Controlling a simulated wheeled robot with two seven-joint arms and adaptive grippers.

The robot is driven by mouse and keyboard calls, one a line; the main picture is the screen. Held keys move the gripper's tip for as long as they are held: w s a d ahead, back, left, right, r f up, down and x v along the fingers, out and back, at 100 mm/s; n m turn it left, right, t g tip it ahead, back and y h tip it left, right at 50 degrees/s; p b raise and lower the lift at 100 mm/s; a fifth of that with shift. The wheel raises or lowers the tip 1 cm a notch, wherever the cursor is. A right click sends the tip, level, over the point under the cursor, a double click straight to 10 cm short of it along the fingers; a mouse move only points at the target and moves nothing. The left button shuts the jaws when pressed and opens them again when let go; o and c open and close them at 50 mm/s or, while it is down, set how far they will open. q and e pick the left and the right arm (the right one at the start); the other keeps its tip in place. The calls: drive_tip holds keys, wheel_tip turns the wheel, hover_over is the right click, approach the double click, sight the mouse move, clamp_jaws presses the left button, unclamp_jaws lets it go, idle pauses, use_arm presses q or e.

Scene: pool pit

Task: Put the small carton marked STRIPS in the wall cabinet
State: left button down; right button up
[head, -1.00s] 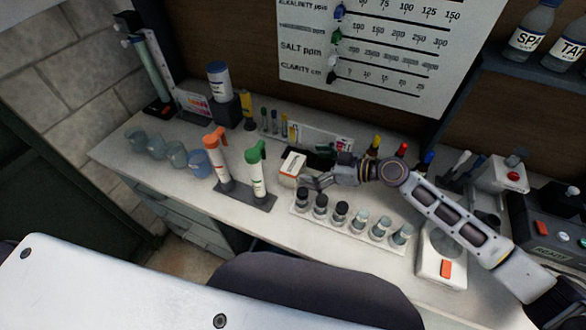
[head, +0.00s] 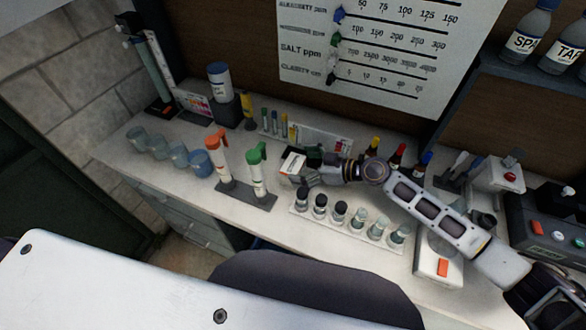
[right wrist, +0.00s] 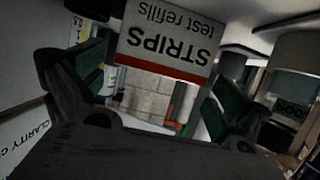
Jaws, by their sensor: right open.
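The small carton (head: 291,163), white with a dark top, stands on the bench just behind the row of dark-capped vials. In the right wrist view the carton (right wrist: 168,42) shows upside down, with the word STRIPS and a red band. My right gripper (head: 294,175) is at the carton, reaching in from the right. Its jaws are open, and in the wrist view the carton appears between the two green-padded fingers, with gaps visible beside it. Part of the carton is hidden by the gripper in the head view. I cannot make out a wall cabinet. My left gripper is not in view.
An orange and a green-topped dispenser (head: 257,172) stand left of the carton. The vial rack (head: 325,226) lies close in front. Colour-capped bottles (head: 397,156) stand behind my right arm. Cups (head: 200,163) are at the left. A shelf (head: 520,70) holds bottles at upper right.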

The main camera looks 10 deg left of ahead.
sight(295, 165)
drive_tip(key=shift+p+x, duration=0.4)
drive_tip(key=shift+x, duration=1.2)
drive_tip(key=shift+d, duration=0.1)
drive_tip(key=shift+c, duration=0.3)
drive_tip(key=c, duration=0.9)
drive_tip(key=shift+c, duration=0.2)
drive_tip(key=shift+r, duration=0.2)
drive_tip(key=shift+r+b, duration=0.45)
drive_tip(key=shift+r, duration=4.4)
